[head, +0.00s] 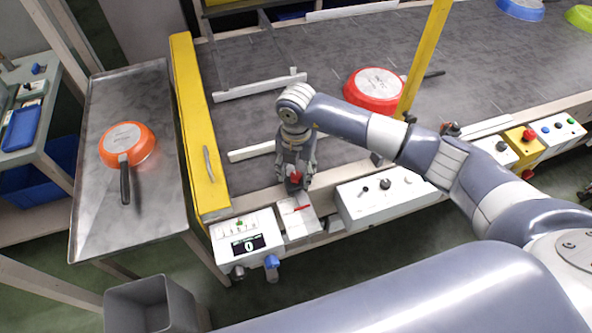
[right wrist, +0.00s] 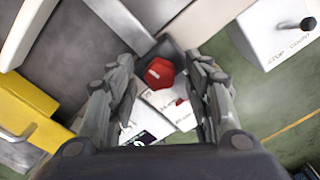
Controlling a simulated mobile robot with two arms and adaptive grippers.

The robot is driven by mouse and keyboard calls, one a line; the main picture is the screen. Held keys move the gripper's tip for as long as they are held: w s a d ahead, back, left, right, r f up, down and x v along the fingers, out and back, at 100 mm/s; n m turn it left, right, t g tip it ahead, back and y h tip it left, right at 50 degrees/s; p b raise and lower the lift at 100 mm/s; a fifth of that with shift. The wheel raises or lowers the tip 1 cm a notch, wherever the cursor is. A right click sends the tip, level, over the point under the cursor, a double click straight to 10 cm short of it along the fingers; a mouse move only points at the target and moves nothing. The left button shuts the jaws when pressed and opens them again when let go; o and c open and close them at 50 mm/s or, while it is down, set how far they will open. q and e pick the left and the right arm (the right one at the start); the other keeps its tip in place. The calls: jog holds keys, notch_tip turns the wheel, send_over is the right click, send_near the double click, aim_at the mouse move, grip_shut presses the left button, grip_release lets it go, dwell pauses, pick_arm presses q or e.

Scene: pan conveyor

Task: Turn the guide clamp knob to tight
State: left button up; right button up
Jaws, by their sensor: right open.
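A red faceted knob (right wrist: 158,73) sits between the spread fingers of my right gripper (right wrist: 160,105) in the right wrist view, with gaps on both sides. In the head view the red knob (head: 295,178) shows just under my right gripper (head: 295,182), at the conveyor's front edge. The gripper points down, open and empty. A white plate (head: 300,222) with a red mark lies just in front of the knob. Its lettering is too small to read, and the fingers hide part of the knob's surroundings. My left gripper is not in view.
A display box (head: 228,244) with a blue knob (head: 271,262) stands left of the plate; a white control box (head: 350,212) stands right. A yellow rail (head: 196,120) and guide bars (head: 252,149) are behind. A red pan (head: 368,100) lies on the belt, an orange pan (head: 140,135) on the side table.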

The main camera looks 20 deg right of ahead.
aim_at(296, 175)
notch_tip(296, 175, up, 12)
dwell(0.5)
dwell(0.3)
